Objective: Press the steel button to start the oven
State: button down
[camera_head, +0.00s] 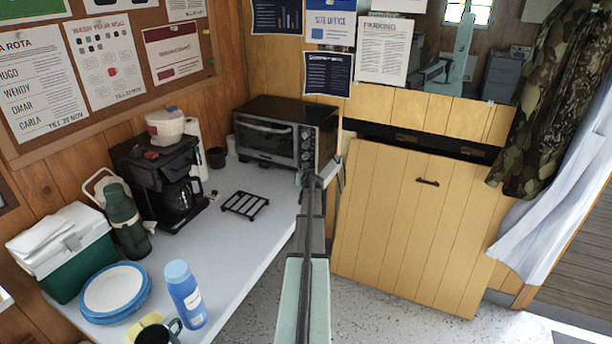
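The toaster oven (268,140) stands at the far end of the white counter, black with a glass door that looks shut. Its control panel (306,130) is on the right of its front and carries several round knobs in a column. My arm reaches forward from the bottom middle, and my gripper (310,180) is at the lower part of this panel. I cannot tell whether it touches the panel or is just in front. I cannot pick out the steel button; the gripper covers part of the lower panel. The fingers are too small to tell open from shut.
A black trivet (245,204) lies on the counter (225,255) left of my arm. A coffee maker (160,180), green flask (126,220), cool box (68,250), plates (115,291) and blue bottle (186,295) stand farther left. A yellow wooden panel (400,220) is to the right.

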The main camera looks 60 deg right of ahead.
jog(key=shift+d, duration=0.15)
jog(key=shift+d, duration=0.3)
jog(key=shift+d, duration=0.35)
dwell(1.0)
jog(key=shift+a, duration=0.8)
jog(key=shift+a, duration=0.15)
jog(key=shift+a, duration=2.4)
jog(key=shift+s+d, duration=0.1)
